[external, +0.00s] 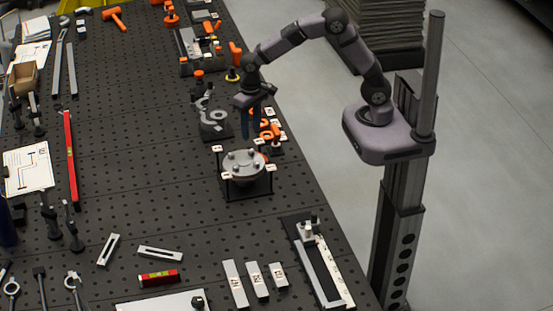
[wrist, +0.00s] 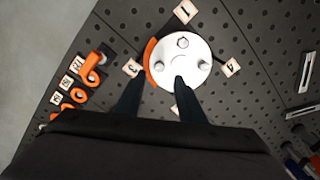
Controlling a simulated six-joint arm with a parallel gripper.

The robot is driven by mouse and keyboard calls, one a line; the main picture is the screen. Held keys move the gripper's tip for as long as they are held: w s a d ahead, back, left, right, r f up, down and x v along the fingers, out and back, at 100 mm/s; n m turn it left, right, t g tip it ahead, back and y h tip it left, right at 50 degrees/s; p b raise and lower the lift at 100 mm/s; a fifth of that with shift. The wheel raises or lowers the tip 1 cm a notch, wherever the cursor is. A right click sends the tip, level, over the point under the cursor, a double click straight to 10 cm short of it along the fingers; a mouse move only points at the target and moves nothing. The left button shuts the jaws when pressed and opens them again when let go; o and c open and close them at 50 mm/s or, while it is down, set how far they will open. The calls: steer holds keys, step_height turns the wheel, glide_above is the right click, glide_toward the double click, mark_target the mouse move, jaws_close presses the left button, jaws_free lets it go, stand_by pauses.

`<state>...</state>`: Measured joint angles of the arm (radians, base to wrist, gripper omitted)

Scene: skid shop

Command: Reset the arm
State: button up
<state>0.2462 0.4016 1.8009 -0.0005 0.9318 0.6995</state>
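My gripper (external: 250,122) hangs fingers-down over the perforated black bench, just behind a round flange on a stand (external: 245,165). In the wrist view the two dark fingers of my gripper (wrist: 155,100) are spread apart, with nothing visible between their tips. The flange's pale disc (wrist: 183,62) shows beyond the fingertips, with bolts on its face and an orange edge on its left. Numbered tags surround it. In the external view my arm is bent, reaching left from its base on the post beside the bench. Whether the fingertips touch anything cannot be told.
Orange hooks with numbered tags (wrist: 90,68) stand close to the gripper. A grey clamp-like part (external: 213,122) is left of it. A slide fixture (external: 318,262) and several numbered bars (external: 257,280) lie at the near end. A red level (external: 70,158) lies left. The bench middle is mostly clear.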

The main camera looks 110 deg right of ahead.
steer(key=n, duration=0.3)
steer(key=shift+w+f, duration=0.2)
steer(key=shift+f, duration=0.1)
steer(key=s+a+f+n+b, duration=0.2)
steer(key=s+a+n, duration=0.2)
steer(key=s, duration=0.5)
steer(key=s+a+f+n+b, duration=0.2)
steer(key=s+a, duration=0.4)
steer(key=s, duration=0.3)
steer(key=shift+s+f+n, duration=0.35)
steer(key=shift+f+n, duration=0.35)
steer(key=shift+n, duration=0.2)
